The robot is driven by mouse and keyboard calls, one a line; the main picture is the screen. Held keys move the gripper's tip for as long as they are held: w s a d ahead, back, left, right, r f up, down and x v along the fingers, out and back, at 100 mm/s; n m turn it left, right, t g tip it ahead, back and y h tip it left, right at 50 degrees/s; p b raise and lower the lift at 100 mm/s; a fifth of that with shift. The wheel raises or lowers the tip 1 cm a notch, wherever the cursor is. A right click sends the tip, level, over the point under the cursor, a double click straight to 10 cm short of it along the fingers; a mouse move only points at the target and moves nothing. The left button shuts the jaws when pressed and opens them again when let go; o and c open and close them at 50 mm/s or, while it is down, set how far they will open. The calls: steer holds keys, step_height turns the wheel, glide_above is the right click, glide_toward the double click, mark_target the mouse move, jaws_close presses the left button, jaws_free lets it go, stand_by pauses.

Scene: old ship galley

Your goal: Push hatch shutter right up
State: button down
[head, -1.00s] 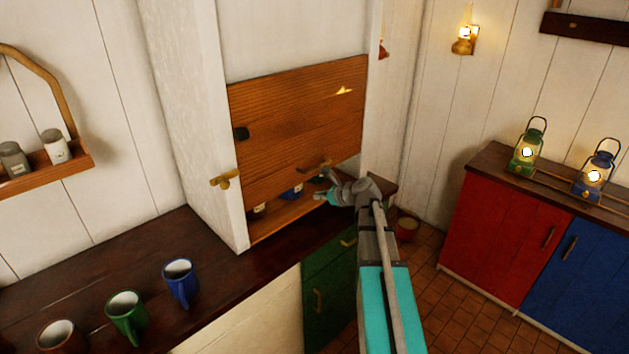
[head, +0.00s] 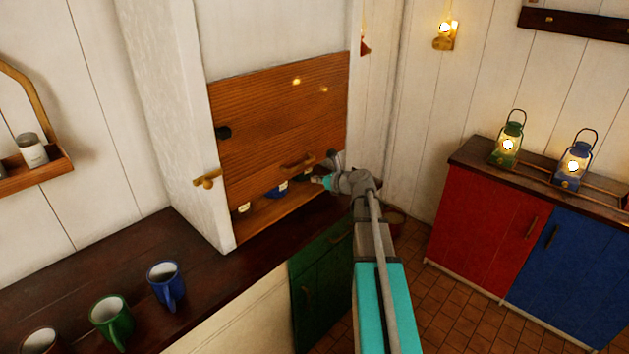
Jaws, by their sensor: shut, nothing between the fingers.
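The wooden hatch shutter (head: 275,120) hangs in a white frame (head: 190,130) and is partly raised, with a gap along its bottom. A brass handle (head: 297,164) sits near its lower edge. Under the shutter, several small items, one of them blue (head: 277,190), stand on the wooden sill (head: 262,219). My gripper (head: 320,181) is shut and empty near the shutter's lower right corner, just below and right of the handle. I cannot tell whether it touches the shutter. My wrist hides part of the opening's right end.
A dark counter (head: 110,260) in front holds a blue mug (head: 165,284), a green mug (head: 110,318) and another mug (head: 40,342). A brass latch (head: 207,180) juts from the frame's left post. Red (head: 480,220) and blue (head: 570,260) cabinets with lanterns stand at right.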

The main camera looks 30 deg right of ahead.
mark_target(298, 121)
steer(key=b+x, duration=0.2)
steer(key=x, duration=0.6)
steer(key=shift+w+f+b, duration=0.15)
steer(key=shift+w+b, duration=0.2)
steer(key=shift+a, duration=0.1)
step_height(298, 121, up, 20)
steer(key=p, duration=2)
steer(key=shift+w+r+p, duration=0.15)
steer(key=shift+r+p, duration=0.1)
steer(key=shift+p, duration=0.05)
steer(key=shift+w, duration=0.1)
steer(key=shift+s+r, duration=0.1)
steer(key=shift+s, duration=0.1)
